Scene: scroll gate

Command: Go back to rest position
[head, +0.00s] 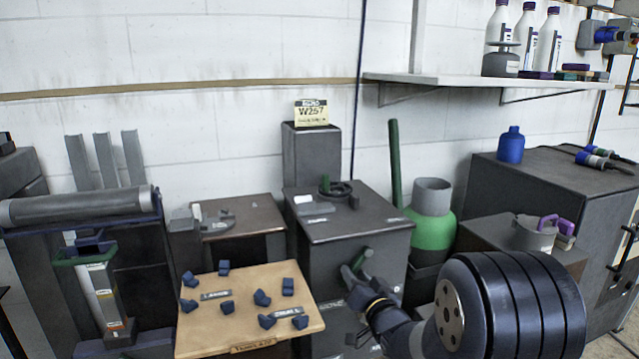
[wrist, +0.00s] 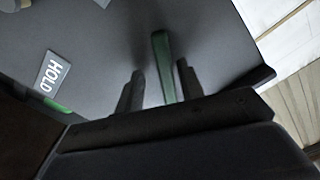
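My gripper (head: 355,272) is in front of the dark cabinet (head: 340,232) in the middle of the head view. A short green lever (head: 362,259) sticks out of the cabinet's front face at the fingertips. In the wrist view, the green lever (wrist: 162,62) lies between the two dark fingers of my gripper (wrist: 160,72). There is a visible gap on each side of it, so the fingers are open around the lever and do not appear to touch it. A label reading HOLD (wrist: 53,72) is on the cabinet face to the left.
A tan board (head: 250,325) with several small dark blue pieces stands left of my gripper. A handwheel (head: 335,189) sits on the cabinet top. A green cylinder (head: 430,230) and a dark bench (head: 560,185) are to the right. A wall shelf (head: 450,79) holds bottles.

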